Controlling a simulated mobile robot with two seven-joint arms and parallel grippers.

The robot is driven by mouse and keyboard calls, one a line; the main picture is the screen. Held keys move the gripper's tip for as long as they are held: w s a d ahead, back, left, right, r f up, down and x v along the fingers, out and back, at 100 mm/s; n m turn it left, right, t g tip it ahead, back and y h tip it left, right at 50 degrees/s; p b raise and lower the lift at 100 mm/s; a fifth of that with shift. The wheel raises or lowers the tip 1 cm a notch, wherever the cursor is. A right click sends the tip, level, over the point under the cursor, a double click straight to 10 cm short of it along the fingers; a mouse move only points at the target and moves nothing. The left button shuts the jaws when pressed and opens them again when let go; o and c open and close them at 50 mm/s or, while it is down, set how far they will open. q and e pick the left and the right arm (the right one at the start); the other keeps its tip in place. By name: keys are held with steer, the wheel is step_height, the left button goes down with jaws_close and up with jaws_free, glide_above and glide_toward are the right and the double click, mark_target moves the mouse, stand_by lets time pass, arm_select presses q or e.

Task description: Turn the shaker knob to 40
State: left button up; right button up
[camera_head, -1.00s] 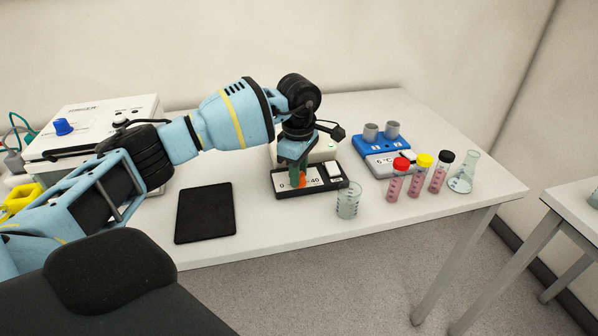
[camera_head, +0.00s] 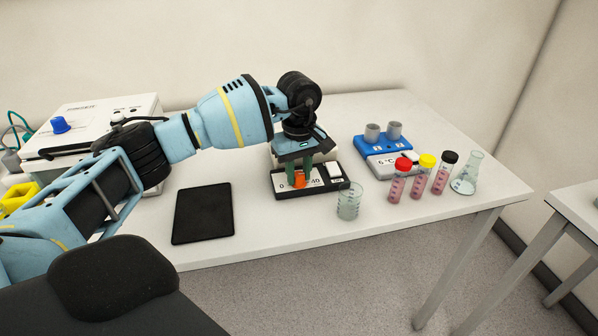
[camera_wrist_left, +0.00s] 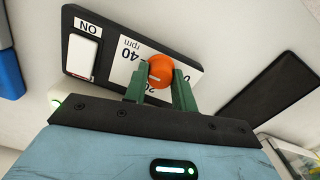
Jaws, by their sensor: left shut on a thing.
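The shaker (camera_head: 325,190) is a black-fronted device on the table with a white dial panel and a white switch (camera_head: 334,170). Its orange knob (camera_head: 299,180) sits on the panel, and it also shows in the left wrist view (camera_wrist_left: 162,71). My left gripper (camera_head: 301,174) points down over the panel. Its green fingers (camera_wrist_left: 159,88) are shut on the knob, one on each side. In the wrist view "40 rpm" shows beside the knob, and the fingers hide part of the scale. A pale line shows on the knob. My right gripper is not in view.
A glass beaker (camera_head: 349,203) stands close to the shaker's front right corner. Capped tubes (camera_head: 420,180), a flask (camera_head: 467,175) and a blue block device (camera_head: 372,146) are to the right. A black pad (camera_head: 203,213) lies left; bare table lies in front.

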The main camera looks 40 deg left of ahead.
mark_target(299, 174)
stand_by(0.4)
arm_select(q)
steer(key=o, duration=1)
step_height(299, 174, up, 7)
steer(key=shift+r, duration=0.4)
